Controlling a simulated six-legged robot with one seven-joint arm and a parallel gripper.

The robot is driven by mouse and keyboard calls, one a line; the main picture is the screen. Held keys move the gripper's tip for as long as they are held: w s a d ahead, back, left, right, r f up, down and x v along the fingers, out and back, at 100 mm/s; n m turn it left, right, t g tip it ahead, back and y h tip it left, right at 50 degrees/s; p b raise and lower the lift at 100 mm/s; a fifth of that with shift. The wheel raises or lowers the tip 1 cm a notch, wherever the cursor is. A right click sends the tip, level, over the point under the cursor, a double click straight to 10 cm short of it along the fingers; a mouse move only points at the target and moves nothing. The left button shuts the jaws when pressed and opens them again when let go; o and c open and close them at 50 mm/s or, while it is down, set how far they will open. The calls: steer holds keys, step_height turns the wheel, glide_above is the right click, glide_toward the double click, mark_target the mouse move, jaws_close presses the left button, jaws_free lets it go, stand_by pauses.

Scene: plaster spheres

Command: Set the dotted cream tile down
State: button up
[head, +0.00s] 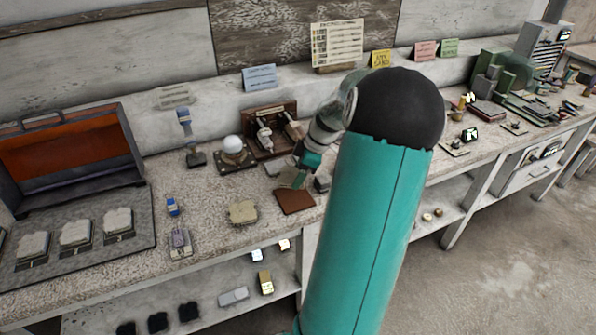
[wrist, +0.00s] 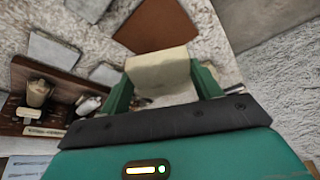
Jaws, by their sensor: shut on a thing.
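My gripper (wrist: 162,78) is shut on a cream tile (wrist: 158,70), with a green finger on each side of it in the wrist view. No dots can be made out on its visible face. In the head view my gripper (head: 303,172) is above the worktop, and the tile (head: 291,179) shows small and partly hidden below it. A reddish-brown square tile (head: 295,202) lies on the worktop just in front of it. It also shows beyond the held tile in the wrist view (wrist: 156,24). Whether the held tile touches anything is unclear.
A beige block (head: 242,212) lies left of the brown tile. Grey tiles (wrist: 52,49) lie around the gripper. A wooden stand (head: 268,130) and a white ball on a base (head: 233,146) stand behind. The speckled worktop (head: 215,185) has bare patches on the left.

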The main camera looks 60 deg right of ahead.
mark_target(295, 197)
steer(key=shift+s+d+f, duration=0.1)
steer(key=shift+f, duration=2.75)
steer(key=shift+f, duration=0.65)
steer(key=o, duration=1.2)
steer(key=shift+r, duration=1.95)
